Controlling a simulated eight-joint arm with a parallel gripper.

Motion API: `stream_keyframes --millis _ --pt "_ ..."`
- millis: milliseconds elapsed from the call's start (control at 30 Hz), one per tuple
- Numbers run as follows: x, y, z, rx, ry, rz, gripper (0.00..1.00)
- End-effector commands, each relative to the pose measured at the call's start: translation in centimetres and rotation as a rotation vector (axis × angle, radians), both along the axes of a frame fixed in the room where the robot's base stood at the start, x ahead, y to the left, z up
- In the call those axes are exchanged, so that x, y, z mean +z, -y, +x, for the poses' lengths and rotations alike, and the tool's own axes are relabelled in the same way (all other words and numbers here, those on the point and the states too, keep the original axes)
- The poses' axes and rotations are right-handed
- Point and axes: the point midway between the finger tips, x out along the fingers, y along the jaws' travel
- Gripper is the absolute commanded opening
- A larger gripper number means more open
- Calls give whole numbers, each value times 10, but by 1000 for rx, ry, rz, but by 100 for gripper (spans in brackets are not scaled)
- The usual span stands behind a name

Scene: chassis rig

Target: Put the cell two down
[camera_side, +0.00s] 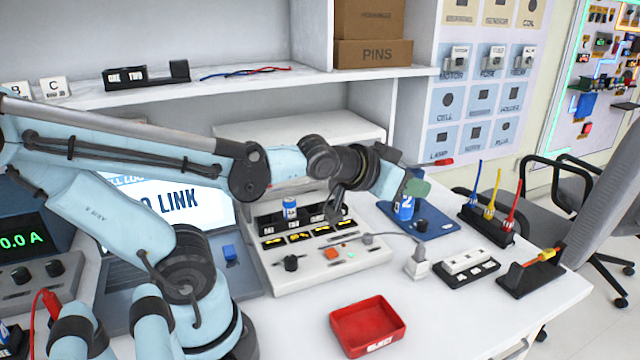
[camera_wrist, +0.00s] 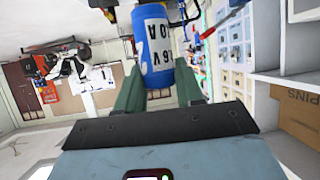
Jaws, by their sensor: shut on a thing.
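My gripper (camera_side: 412,190) has green fingers and is shut on a blue cell with a white label marked 2 (camera_side: 404,209). The same cell fills the top middle of the wrist view (camera_wrist: 160,70), between the two green fingers (camera_wrist: 158,98). In the side view the cell is upright over the blue board (camera_side: 438,227); I cannot tell whether its base touches it. Another blue cell with a white label (camera_side: 290,209) stands in a slot at the back of the white chassis (camera_side: 340,277), which has several labelled slots, a black knob and buttons.
A red tray (camera_side: 367,326) lies at the front of the bench. A grey plug (camera_side: 418,264), a white-topped block (camera_side: 468,263) and stands with coloured leads (camera_side: 487,219) are on the right. A laptop (camera_side: 185,210) is left of the chassis. Bare bench lies around the tray.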

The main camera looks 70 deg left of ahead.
Motion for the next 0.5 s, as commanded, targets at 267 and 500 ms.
stream_keyframes --millis 267,500 --pt "-34 -56 -13 297 -1 4 0" --pt "-57 -123 -44 719 -1 4 0"
